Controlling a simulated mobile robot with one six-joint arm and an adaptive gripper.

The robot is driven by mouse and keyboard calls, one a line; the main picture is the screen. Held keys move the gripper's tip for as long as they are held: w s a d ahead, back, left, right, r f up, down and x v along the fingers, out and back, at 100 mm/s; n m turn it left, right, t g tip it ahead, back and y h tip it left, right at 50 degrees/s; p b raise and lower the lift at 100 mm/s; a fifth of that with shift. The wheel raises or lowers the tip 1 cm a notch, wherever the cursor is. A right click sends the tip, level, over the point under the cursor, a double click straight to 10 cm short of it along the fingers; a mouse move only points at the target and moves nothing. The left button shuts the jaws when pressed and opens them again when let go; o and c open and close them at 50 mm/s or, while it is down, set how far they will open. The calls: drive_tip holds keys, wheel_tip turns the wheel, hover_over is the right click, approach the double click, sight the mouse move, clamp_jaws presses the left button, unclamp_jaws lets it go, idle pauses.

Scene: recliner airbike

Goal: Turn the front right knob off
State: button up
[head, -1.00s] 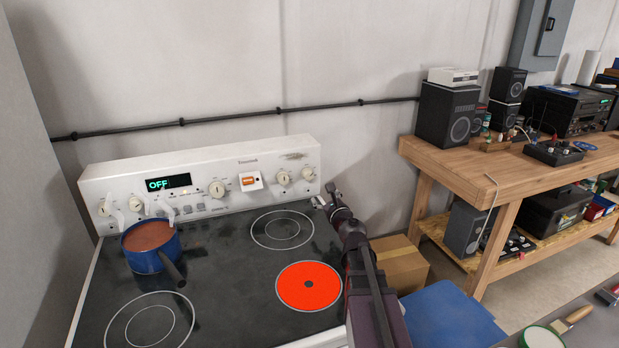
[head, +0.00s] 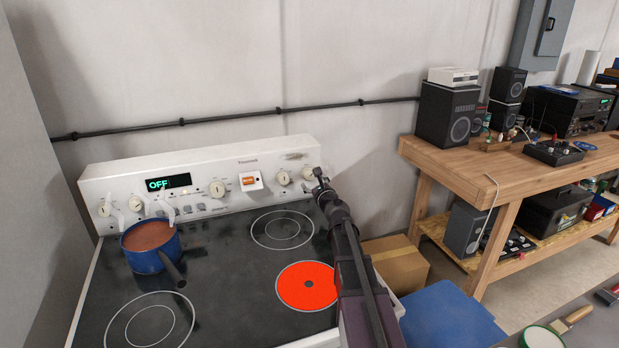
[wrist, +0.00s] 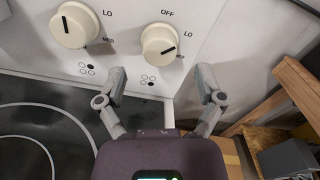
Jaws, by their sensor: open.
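The front right burner (head: 290,288) glows red on the black cooktop. The rightmost white knob (head: 307,174) on the stove's back panel also shows in the wrist view (wrist: 159,44). Its dark pointer line is turned away from the OFF mark above it. A burner diagram with one dark dot is printed below this knob. My gripper (head: 319,172) is in front of the panel's right end. In the wrist view my gripper (wrist: 162,75) is open, with its fingertips apart and below the knob on either side. Nothing is between the fingers.
A second white knob (wrist: 74,25) is close on the left. A blue pot (head: 147,258) of brown liquid stands on the rear left burner. The panel display (head: 168,183) reads OFF. A wooden workbench (head: 480,170) and a cardboard box (head: 397,266) are to the right.

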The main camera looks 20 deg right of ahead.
sight(310, 177)
drive_tip(key=shift+w, duration=2.1)
drive_tip(key=c, duration=1.1)
